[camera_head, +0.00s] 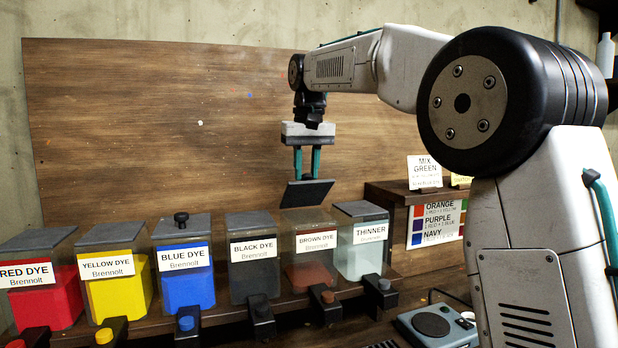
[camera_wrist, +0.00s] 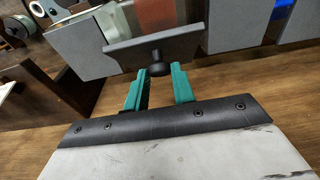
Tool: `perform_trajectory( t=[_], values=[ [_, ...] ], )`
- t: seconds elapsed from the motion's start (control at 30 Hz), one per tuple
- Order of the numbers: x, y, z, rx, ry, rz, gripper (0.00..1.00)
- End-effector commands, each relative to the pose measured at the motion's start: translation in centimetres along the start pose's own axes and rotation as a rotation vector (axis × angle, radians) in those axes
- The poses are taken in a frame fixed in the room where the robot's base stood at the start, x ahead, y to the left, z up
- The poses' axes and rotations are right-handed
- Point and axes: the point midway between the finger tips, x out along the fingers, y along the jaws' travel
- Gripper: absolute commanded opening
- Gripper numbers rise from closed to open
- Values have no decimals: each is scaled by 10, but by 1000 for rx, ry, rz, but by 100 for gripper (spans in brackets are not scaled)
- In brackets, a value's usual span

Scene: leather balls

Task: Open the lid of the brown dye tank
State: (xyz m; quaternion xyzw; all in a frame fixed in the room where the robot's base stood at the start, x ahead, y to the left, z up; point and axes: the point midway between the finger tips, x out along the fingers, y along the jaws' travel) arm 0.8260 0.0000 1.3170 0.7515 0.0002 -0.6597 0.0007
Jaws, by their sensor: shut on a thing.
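The brown dye tank (camera_head: 312,262) stands in the row between the black dye tank and the thinner tank. Its top is open, and reddish-brown dye shows low inside. Its flat dark grey lid (camera_head: 307,194) is tilted in the air above the tank, apart from it. My gripper (camera_head: 307,172) is above the tank with its teal fingers down at the lid. In the wrist view, the fingers (camera_wrist: 161,84) are shut on the round black knob of the lid (camera_wrist: 190,48). The open brown tank (camera_wrist: 157,15) shows beyond the lid.
The red (camera_head: 40,300), yellow (camera_head: 114,290), blue (camera_head: 184,279) and black (camera_head: 253,275) dye tanks and the thinner tank (camera_head: 360,256) have lids on. Taps stick out in front. A wooden back panel (camera_head: 150,130) rises behind. A wooden box with a colour chart (camera_head: 436,221) stands right.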

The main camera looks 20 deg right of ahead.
Motion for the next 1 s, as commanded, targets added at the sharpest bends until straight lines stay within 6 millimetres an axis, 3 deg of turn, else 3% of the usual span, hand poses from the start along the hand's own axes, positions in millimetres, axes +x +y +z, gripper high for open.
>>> perform_trajectory(
  t=[0.57,0.6,0.77,1.0],
  values=[
    [2,0,-62,1,2,-1,0],
    [2,0,-64,1,3,-1,4],
    [0,0,-62,1,2,-1,46],
    [0,0,-62,1,2,-1,46]
  ],
)
